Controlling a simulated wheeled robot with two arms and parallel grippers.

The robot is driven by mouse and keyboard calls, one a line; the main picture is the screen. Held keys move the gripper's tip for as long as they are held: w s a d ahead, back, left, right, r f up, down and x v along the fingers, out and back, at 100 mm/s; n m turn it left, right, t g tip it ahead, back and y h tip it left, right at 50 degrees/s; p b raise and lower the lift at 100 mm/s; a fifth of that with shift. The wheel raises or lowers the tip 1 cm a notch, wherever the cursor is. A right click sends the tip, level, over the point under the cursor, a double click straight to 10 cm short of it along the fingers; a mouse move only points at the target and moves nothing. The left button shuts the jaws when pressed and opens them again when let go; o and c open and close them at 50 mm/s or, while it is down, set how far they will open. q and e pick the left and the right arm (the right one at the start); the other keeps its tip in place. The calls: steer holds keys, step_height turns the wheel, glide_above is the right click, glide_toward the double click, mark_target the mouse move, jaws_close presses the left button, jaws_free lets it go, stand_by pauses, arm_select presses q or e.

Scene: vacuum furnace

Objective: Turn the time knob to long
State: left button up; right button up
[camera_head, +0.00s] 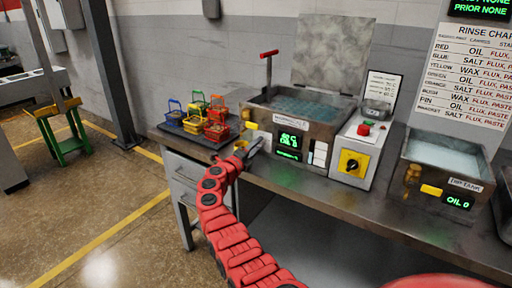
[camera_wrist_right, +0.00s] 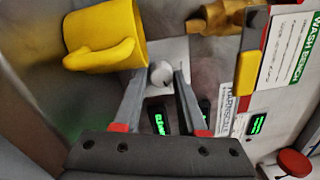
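A small round pale-grey knob (camera_wrist_right: 161,74) sits on a light plate in the right wrist view. My right gripper (camera_wrist_right: 160,78) is open, with one finger on each side of the knob. I cannot tell whether the fingers touch it, and no label on it can be read. In the head view my right gripper (camera_head: 256,147) is at the front left of the wash bath (camera_head: 322,128), and that small knob cannot be made out. A black knob on a yellow plate (camera_head: 352,163) is on the control box, away from the gripper. My left gripper is not in view.
A yellow cylindrical part (camera_wrist_right: 103,38) is close to my right fingers. A green-lit display (camera_head: 290,139) is right of the gripper. A red button (camera_head: 364,129) tops the control box. Coloured baskets (camera_head: 197,118) stand left on a dark tray (camera_head: 178,136).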

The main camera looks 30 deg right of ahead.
steer(key=o, duration=0.3)
steer(key=shift+s+a, duration=0.15)
steer(key=shift+a, duration=0.45)
steer(key=r+v, duration=0.1)
steer(key=v, duration=1.5)
steer(key=shift+f, duration=0.45)
